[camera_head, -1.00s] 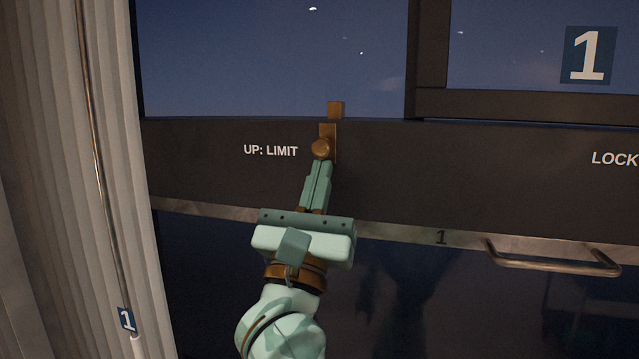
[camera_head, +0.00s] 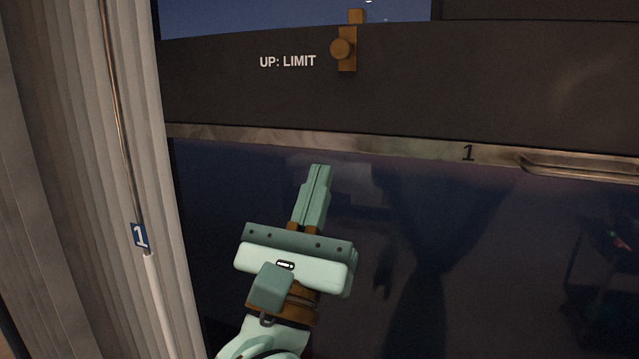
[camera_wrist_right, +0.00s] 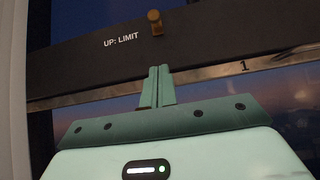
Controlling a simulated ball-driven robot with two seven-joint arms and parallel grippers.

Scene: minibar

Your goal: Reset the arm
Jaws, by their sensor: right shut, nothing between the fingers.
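My right gripper (camera_head: 321,168) is in front of the lower dark glass pane, below the window's dark crossbar. Its two fingers are pressed together with nothing between them. It also shows in the right wrist view (camera_wrist_right: 159,70), fingers shut and pointing up toward the crossbar. The brass knob and latch (camera_head: 342,48) are on the crossbar, right of the "UP: LIMIT" lettering, apart from and above my fingertips. The knob shows in the right wrist view too (camera_wrist_right: 155,20). My left gripper is not in view.
A metal strip marked 1 (camera_head: 440,150) runs under the crossbar (camera_head: 500,80), with a metal handle (camera_head: 590,170) at the right. A pale curtain (camera_head: 90,150) and a thin rod with a blue 1 tag (camera_head: 139,237) stand at the left.

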